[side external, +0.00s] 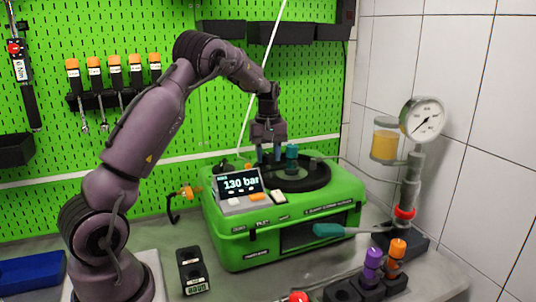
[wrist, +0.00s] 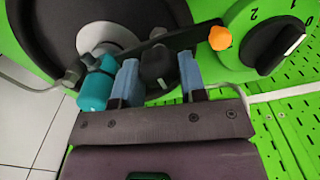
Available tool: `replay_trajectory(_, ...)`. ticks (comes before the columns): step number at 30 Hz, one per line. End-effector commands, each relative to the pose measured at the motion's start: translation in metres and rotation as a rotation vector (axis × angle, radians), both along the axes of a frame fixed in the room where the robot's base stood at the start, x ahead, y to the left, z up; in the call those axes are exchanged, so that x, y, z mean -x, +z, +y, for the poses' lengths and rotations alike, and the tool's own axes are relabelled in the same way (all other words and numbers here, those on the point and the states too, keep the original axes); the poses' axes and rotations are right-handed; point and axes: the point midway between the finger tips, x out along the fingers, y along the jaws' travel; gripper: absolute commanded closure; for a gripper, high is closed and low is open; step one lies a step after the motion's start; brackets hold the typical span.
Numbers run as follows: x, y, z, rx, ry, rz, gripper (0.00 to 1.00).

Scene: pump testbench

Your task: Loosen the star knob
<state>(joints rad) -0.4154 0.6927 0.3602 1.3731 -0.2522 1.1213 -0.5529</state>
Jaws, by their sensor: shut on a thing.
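The star knob (wrist: 158,65) appears to be the dark knob between my blue fingertips in the wrist view. My gripper (wrist: 158,72) is shut on it, with one finger on each side. In the side view my gripper (side external: 270,158) points down over the black round top (side external: 311,183) of the green pump case (side external: 300,218). The knob itself cannot be made out there. A teal cylinder (side external: 291,152) stands just right of my fingers; it also shows left of them in the wrist view (wrist: 97,88).
A black bar with an orange end (wrist: 220,38) and a numbered dial (wrist: 268,38) lie close to my fingers. A display (side external: 239,184) reads 130 bar. A pressure gauge (side external: 423,119) stands right. A teal-handled tool (side external: 328,230) is in front of the case.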

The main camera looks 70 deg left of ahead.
Motion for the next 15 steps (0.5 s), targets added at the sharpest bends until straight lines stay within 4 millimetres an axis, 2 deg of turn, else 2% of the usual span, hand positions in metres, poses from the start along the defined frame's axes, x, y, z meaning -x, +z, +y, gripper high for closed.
replay_trajectory(2, -0.0001, 0.0021, 0.0, 0.0, 0.002, -0.002, 0.85)
replay_trajectory(3, -0.0001, 0.0021, 0.0001, -0.001, 0.002, -0.002, 0.55)
replay_trajectory(6, 0.0, 0.0017, 0.0002, -0.001, 0.002, -0.002, 0.36)
replay_trajectory(15, -0.0001, 0.003, 0.0002, -0.001, 0.0, -0.002, 0.36)
